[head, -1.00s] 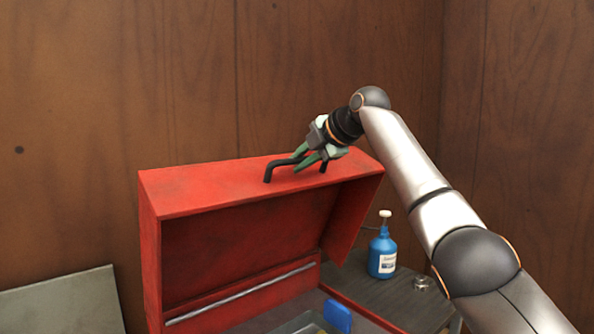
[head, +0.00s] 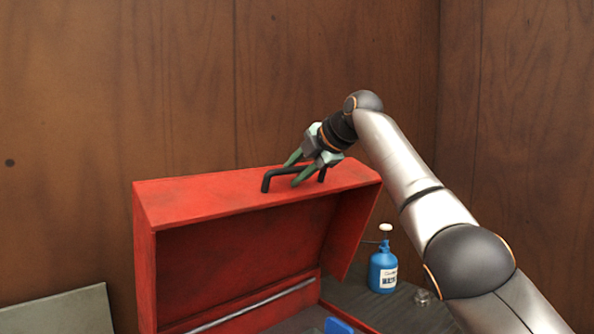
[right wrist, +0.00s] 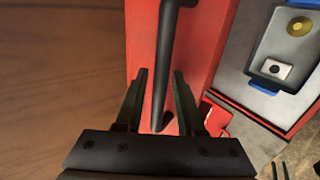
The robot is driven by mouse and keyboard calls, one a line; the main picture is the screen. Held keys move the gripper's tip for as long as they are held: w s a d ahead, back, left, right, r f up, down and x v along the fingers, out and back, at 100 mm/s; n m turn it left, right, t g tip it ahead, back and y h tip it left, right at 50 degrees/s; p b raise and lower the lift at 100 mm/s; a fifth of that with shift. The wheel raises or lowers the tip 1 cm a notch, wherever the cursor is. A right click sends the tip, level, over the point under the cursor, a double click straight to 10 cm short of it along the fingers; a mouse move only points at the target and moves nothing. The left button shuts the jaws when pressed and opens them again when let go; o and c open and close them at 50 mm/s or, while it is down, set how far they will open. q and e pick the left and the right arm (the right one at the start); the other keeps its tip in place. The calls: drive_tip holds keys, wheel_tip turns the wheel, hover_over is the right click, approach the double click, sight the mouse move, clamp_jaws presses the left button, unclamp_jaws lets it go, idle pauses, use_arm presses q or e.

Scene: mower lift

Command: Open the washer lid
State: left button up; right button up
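The red washer's lid (head: 195,200) stands raised, and the dark red inside shows below its top face. A black bar handle (head: 266,184) is fixed to the lid; it also shows in the right wrist view (right wrist: 163,60). My right gripper (head: 291,174) is at the handle, with its green fingers apart on either side of the bar. In the right wrist view my right gripper (right wrist: 160,72) shows gaps between the bar and both fingers. My left gripper is not in view.
A blue bottle (head: 382,270) with a white cap stands on a dark surface right of the washer, near a small metal item (head: 423,297). A grey panel (head: 60,312) is at lower left. Wooden walls stand behind.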

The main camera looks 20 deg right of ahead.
drive_tip(key=shift+o, duration=0.6)
drive_tip(key=shift+d, duration=0.1)
drive_tip(key=shift+s+r, duration=0.1)
drive_tip(key=shift+s, duration=0.05)
drive_tip(key=b+v, duration=0.3)
drive_tip(key=v, duration=0.9)
drive_tip(key=shift+r, duration=0.15)
